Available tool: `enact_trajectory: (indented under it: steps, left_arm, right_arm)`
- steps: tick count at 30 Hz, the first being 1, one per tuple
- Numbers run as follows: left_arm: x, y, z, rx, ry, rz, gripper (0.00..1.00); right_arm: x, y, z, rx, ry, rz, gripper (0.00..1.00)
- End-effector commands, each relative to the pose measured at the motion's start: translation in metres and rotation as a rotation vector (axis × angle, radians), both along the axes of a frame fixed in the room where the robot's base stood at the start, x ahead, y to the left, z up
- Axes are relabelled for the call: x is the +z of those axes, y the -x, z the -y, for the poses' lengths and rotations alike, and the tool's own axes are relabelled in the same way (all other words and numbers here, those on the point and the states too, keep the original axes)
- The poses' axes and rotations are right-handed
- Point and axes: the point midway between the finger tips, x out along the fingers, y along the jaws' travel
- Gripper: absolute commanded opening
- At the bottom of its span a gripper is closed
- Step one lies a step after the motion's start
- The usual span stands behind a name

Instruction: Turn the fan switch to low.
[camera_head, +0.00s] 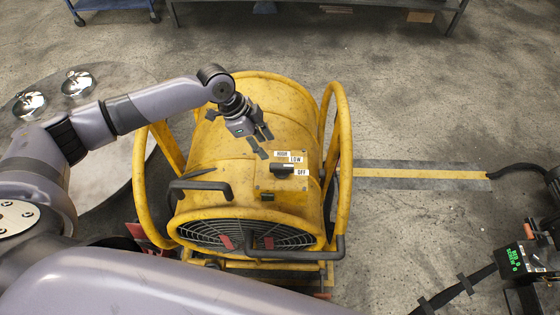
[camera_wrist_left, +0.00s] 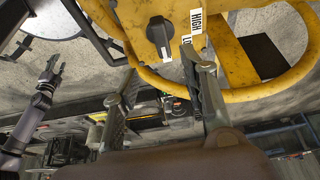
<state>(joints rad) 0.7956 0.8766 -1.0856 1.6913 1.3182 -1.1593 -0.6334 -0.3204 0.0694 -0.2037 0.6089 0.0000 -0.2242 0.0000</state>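The yellow drum fan (camera_head: 215,150) stands in the middle of the head view. Its black switch knob (camera_head: 282,169) is on the top panel, beside white labels HIGH, LOW and OFF (camera_head: 302,172). The knob's bar points towards OFF. It also shows in the left wrist view (camera_wrist_left: 159,34), with its pale tip downwards. My left gripper (camera_head: 264,142) is open and empty above the fan, just behind and left of the knob, apparently apart from it. One finger partly covers the LOW label in the left wrist view. My right gripper (camera_wrist_left: 54,70) looks open and empty there.
Yellow tube bars (camera_head: 343,150) flank the fan, and a black handle (camera_head: 200,186) rises left of the panel. A round table (camera_head: 50,128) with shiny metal parts is at left. A device with a green display (camera_head: 512,257) is at lower right. Floor right of the fan is mostly clear.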

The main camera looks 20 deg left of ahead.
Motion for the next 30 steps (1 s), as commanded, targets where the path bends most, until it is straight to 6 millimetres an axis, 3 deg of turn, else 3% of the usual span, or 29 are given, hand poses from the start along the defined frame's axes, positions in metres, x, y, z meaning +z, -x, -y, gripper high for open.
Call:
enact_trajectory:
  steps: [4, 10, 15, 21, 30]
  left_arm:
    - [-0.03, -0.002, 0.013, 0.0, 0.0, -0.005, 0.4]
    - [-0.069, -0.008, 0.029, 0.001, 0.002, -0.002, 0.4]
    - [-0.094, -0.011, 0.038, 0.001, 0.001, -0.001, 0.4]
    - [-0.107, -0.013, 0.043, 0.001, 0.001, 0.001, 0.4]
    - [-0.108, -0.013, 0.043, 0.001, 0.001, 0.001, 0.39]
  right_arm:
    - [0.007, -0.005, -0.001, 0.002, -0.002, 0.008, 0.4]
    - [0.014, -0.035, 0.004, 0.001, 0.003, 0.053, 0.4]
    - [0.016, -0.036, 0.008, -0.002, 0.007, 0.055, 0.4]
    - [0.016, -0.026, 0.011, -0.002, 0.011, 0.038, 0.4]
    - [0.016, -0.019, 0.011, -0.001, 0.011, 0.028, 0.4]
